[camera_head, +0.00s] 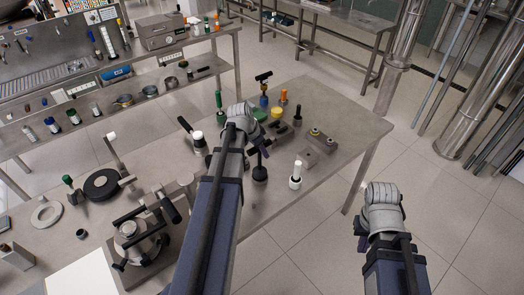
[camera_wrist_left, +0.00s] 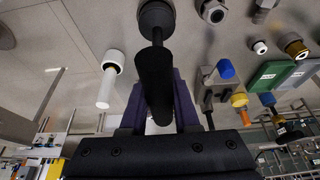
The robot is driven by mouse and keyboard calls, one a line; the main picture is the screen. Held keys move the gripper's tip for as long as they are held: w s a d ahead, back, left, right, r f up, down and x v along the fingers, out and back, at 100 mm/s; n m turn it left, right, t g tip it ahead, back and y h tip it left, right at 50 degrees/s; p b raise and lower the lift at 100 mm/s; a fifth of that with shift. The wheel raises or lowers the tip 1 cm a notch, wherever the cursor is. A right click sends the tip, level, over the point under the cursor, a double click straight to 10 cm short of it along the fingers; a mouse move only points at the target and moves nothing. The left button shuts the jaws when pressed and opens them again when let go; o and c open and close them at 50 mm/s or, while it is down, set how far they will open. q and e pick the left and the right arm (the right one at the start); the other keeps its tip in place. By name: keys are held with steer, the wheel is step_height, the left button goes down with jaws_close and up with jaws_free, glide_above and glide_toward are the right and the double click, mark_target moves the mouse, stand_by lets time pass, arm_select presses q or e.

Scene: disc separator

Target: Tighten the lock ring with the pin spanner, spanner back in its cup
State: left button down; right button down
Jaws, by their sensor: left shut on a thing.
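My left gripper (camera_head: 255,150) is over the right-hand steel table. In the left wrist view its purple fingers (camera_wrist_left: 157,112) are shut on a black handle (camera_wrist_left: 154,85), which looks like the pin spanner. The handle's thin shaft runs to a dark round cup (camera_wrist_left: 157,14); the same dark cup shows in the head view (camera_head: 260,174). I cannot tell whether the spanner's end sits inside it. A steel machine with black arms (camera_head: 131,230), likely the separator, stands at the lower left; its lock ring is not clear.
A white cup with a white rod (camera_head: 295,182) stands right of the dark cup. Coloured tools, a yellow piece (camera_head: 277,113) and a grey block (camera_head: 315,142) are behind. A black disc (camera_head: 102,184) and a pale ring (camera_head: 46,214) lie at left. The table's right corner is bare.

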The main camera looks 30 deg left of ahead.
arm_select(q)
steer(key=shift+f+b, duration=0.3)
steer(key=shift+f, duration=0.1)
steer(key=shift+w+f+b, duration=0.1)
steer(key=shift+f+b, duration=0.85)
steer(key=shift+f, duration=0.05)
steer(key=c, duration=0.9)
jaws_free()
steer(key=shift+r, duration=0.15)
steer(key=o, duration=0.3)
steer(key=shift+o, duration=0.2)
steer(key=p+v, duration=0.7)
steer(key=v, duration=0.1)
steer(key=shift+p, duration=0.3)
